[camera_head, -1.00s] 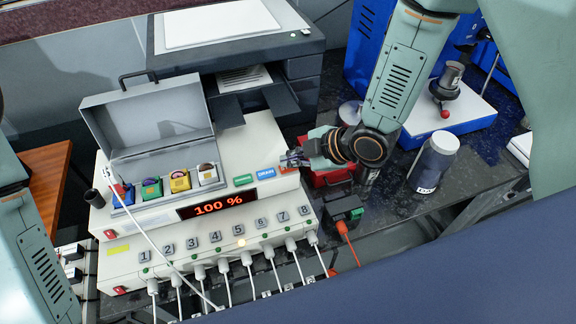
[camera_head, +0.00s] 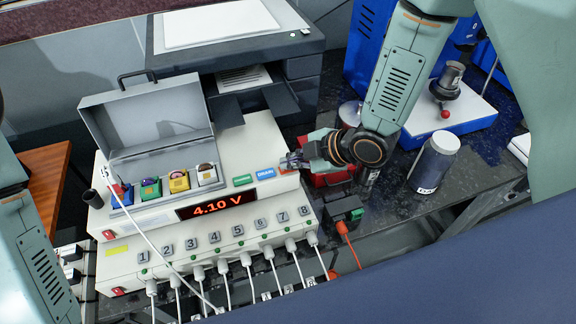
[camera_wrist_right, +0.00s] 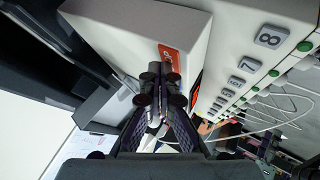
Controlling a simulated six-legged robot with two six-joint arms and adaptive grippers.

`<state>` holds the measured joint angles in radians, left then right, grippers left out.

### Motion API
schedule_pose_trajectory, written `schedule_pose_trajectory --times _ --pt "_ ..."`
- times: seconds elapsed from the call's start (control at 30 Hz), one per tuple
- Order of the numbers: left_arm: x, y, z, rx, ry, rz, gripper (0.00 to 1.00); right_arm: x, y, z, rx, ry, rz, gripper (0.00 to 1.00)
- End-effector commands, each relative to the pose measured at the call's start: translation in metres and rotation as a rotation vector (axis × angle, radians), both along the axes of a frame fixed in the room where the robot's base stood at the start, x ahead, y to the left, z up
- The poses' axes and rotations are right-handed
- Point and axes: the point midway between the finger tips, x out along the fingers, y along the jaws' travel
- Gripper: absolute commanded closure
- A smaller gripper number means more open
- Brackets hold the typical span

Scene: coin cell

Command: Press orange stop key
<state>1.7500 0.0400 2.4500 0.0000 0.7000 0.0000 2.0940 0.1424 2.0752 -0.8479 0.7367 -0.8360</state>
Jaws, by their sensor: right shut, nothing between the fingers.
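The orange stop key (camera_wrist_right: 170,58) is on the top of the white charger unit (camera_head: 245,147), at its right end beside the blue DRAIN key (camera_head: 265,174) and the green key (camera_head: 243,180). In the head view my right gripper (camera_head: 288,161) is at this key and covers part of it. In the wrist view the shut, empty fingertips (camera_wrist_right: 160,84) overlap the key's near end. I cannot tell whether they touch it. The red-lit display (camera_head: 215,205) reads 4.10 V. My left gripper is out of view.
An open grey lid box (camera_head: 150,115) and several coloured holders stand left on the unit. A numbered strip with plugged cables (camera_head: 205,255) lies in front.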

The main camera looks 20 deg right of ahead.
Motion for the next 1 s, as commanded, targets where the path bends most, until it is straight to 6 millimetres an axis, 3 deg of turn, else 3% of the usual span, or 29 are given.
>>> schedule_pose_trajectory --times 0.37,0.77,1.0 --pt "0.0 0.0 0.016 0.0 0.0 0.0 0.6 0.0 -0.001 0.017 0.001 0.0 -0.001 1.0" --pt "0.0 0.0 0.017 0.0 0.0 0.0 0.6 0.0 -0.001 0.019 0.0 0.0 0.0 1.0" --pt "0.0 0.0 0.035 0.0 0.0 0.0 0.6 0.0 -0.001 0.039 0.0 0.0 0.0 1.0"
